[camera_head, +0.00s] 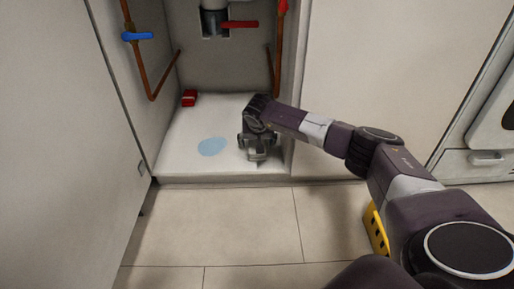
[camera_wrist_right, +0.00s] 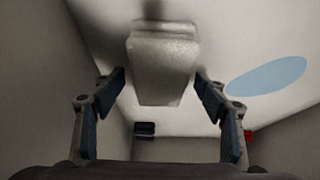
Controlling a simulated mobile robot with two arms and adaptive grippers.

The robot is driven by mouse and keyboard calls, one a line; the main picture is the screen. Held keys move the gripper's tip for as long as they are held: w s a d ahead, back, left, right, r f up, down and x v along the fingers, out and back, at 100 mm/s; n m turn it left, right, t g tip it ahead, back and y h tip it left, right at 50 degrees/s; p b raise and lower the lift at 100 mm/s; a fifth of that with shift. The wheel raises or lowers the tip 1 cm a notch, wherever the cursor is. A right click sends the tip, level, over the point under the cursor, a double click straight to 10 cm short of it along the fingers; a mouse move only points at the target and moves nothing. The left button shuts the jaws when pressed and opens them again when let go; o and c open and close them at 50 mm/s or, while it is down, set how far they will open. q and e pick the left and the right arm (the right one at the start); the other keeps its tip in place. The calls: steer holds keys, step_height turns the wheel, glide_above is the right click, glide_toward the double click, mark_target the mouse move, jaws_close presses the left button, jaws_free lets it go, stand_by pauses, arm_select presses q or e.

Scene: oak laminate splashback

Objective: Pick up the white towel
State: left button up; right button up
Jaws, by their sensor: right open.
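The white towel (camera_wrist_right: 162,62) is a pale, block-like folded shape in the right wrist view, ahead of and between the fingers of my right gripper (camera_wrist_right: 160,82). A gap shows on each side between the towel and the fingers. In the head view my right gripper (camera_head: 256,152) is low over the right part of the cabinet floor, pointing down, and largely hides the towel. The right gripper is open. My left gripper is in neither view.
A light blue puddle (camera_head: 212,147) lies on the cabinet floor (camera_head: 185,160), left of the gripper. A small red object (camera_head: 189,97) is at the back left. Copper pipes with a blue valve handle (camera_head: 138,36) and a red handle (camera_head: 240,24) frame the cabinet. An open door (camera_head: 65,150) stands left.

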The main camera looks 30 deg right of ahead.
steer(key=shift+f, duration=0.25)
stand_by(0.4)
steer(key=c, duration=1.4)
steer(key=shift+r, duration=0.1)
steer(key=shift+r, duration=0.15)
step_height(320, 180, up, 10)
steer(key=p, duration=0.7)
steer(key=shift+r, duration=0.1)
